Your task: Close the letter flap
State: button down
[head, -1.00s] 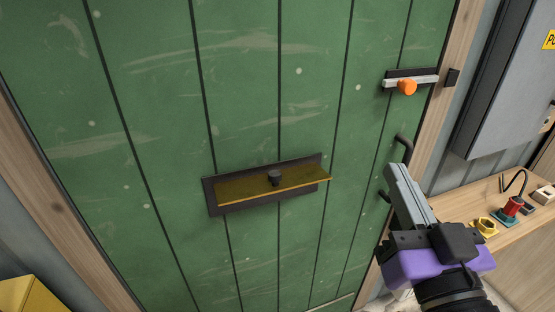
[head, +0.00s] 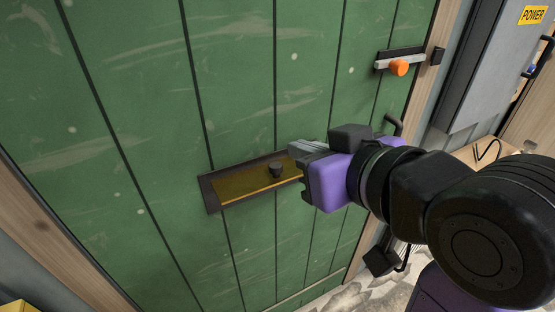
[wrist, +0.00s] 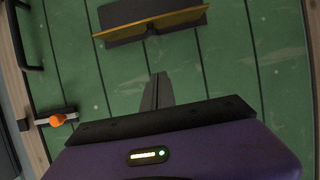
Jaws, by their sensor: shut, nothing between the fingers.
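The letter flap (head: 235,187) is a brass-coloured plate in a dark frame (head: 209,194) on the green door. It sticks out from the door and stands open, with a black knob (head: 276,169) at its middle. My gripper (head: 297,149) is at the flap's right end in the head view and hides that end. In the wrist view the shut, empty fingers (wrist: 158,78) point toward the flap (wrist: 165,21), with green door showing between them. I cannot tell how far the fingertips are from the door.
A latch with an orange knob (head: 399,68) is at the door's upper right. A dark door handle (head: 394,124) is partly hidden behind my arm. A grey power box (head: 495,75) and a wooden bench (head: 480,152) are to the right. The door left of the flap is clear.

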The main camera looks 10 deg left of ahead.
send_over(279, 182)
notch_tip(279, 182, down, 3)
jog(key=shift+f, duration=0.1)
notch_tip(279, 182, down, 3)
jog(key=shift+w+f+p, duration=0.1)
jog(key=shift+p, duration=0.2)
jog(key=shift+f, duration=0.55)
jog(key=shift+f, duration=0.1)
